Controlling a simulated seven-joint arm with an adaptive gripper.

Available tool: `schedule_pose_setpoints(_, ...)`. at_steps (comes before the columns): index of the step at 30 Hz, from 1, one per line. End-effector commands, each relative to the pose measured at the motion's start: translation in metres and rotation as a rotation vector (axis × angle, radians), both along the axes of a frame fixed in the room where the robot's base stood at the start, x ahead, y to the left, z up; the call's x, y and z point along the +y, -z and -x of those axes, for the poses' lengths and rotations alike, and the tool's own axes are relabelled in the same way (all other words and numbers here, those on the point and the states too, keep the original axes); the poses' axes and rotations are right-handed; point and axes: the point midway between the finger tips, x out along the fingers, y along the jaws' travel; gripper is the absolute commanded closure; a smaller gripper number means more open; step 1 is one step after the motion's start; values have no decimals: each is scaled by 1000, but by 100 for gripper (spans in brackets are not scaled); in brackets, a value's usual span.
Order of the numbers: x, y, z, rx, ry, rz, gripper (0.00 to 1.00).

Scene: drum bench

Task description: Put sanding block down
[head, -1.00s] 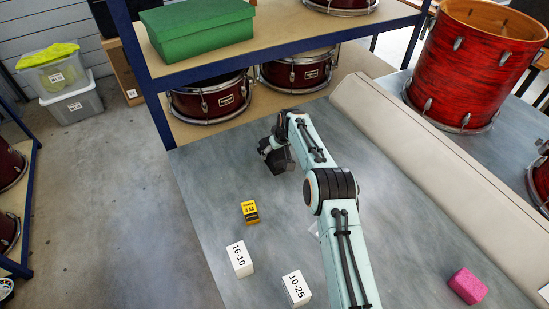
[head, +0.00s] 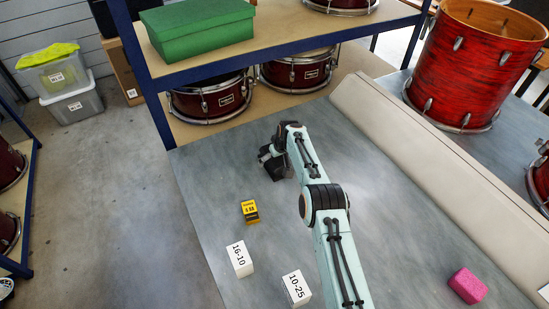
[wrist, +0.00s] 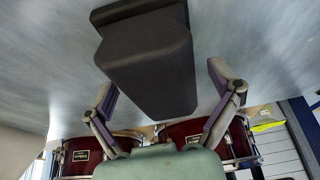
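The sanding block (wrist: 148,62) is a dark, nearly black block with a wider flat part at its far end. In the wrist view it fills the space in front of my gripper (wrist: 163,80), against the grey bench top. My gripper's two fingers stand apart on either side, with a clear gap at the right finger; the left fingertip is partly hidden by the block. In the head view my gripper (head: 279,163) is low over the far left part of the bench (head: 215,180), with the dark block at it. Its contact with the bench is hard to see.
A yellow and black box (head: 250,211) and two white labelled blocks, 16-10 (head: 240,259) and 10-25 (head: 296,288), stand nearer on the bench. A pink block (head: 467,286) is at right. A beige roll (head: 430,160) borders the bench; a shelf (head: 150,75) with drums stands behind.

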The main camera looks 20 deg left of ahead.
Motion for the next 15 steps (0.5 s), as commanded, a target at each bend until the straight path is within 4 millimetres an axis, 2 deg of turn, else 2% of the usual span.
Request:
schedule_pose_setpoints(8,0,-3,0,-1,0,-1,10)
schedule_pose_setpoints(15,-6,-24,5,-2,0,-1,10)
